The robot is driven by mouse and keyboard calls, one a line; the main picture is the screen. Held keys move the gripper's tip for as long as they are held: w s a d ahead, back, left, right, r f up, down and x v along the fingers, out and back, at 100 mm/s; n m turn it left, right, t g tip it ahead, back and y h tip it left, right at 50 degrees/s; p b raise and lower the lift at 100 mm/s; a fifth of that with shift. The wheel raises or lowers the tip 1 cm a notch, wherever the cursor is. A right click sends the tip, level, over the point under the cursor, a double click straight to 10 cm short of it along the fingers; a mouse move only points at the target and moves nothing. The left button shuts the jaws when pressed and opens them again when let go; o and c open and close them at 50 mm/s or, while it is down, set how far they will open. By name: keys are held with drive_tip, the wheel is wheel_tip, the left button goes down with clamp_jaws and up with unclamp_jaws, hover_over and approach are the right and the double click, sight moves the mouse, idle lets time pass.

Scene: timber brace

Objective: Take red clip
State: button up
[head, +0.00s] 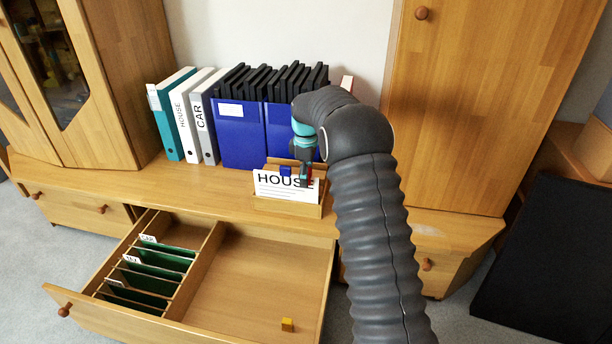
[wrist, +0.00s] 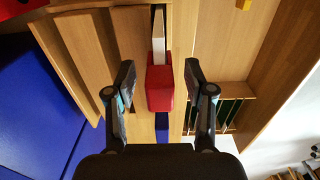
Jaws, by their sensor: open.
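The red clip (wrist: 159,90) shows in the wrist view, between the two fingers of my gripper (wrist: 158,85). It sits at the edge of a white card (wrist: 158,35) in a wooden holder. The fingers are apart, one on each side of the clip, with a visible gap on both sides. In the head view my gripper (head: 306,172) is over the wooden box (head: 288,207) with the HOUSE card (head: 272,188). There the red clip is mostly hidden by the gripper.
A blue clip (head: 286,170) is beside the gripper. Blue binders (head: 240,135) and several other folders stand behind. Below, an open drawer (head: 250,285) holds green dividers (head: 160,260) and a small yellow block (head: 287,324). The shelf top left of the box is clear.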

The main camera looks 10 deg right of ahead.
drive_tip(key=c, duration=1)
